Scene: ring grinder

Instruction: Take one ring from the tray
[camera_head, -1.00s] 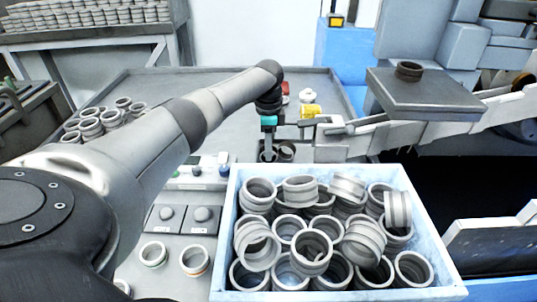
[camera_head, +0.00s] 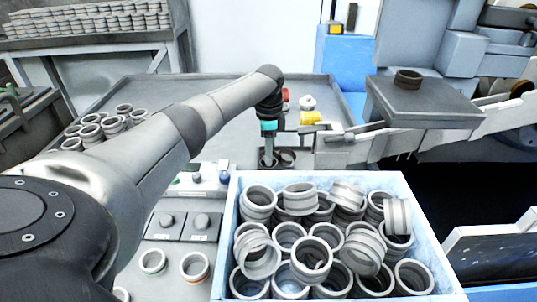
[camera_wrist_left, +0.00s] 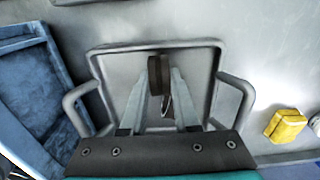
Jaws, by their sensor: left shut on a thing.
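My left gripper (camera_head: 268,158) reaches down behind the blue crate, near the middle of the head view. In the left wrist view the gripper (camera_wrist_left: 158,95) is shut on a dark ring (camera_wrist_left: 155,75), seen almost edge-on between the fingertips. Below it is a grey tray with a raised rim and side handles (camera_wrist_left: 215,75). The tray is mostly hidden there by my arm and the crate. My right gripper is not in view.
A blue crate (camera_head: 228,225) full of grey rings stands in front. A yellow part (camera_head: 311,118) is just right of the gripper. A raised dark plate (camera_head: 430,108) bears one ring (camera_head: 407,77). Several rings (camera_head: 95,128) lie at left. Two button boxes (camera_head: 183,225) are at front left.

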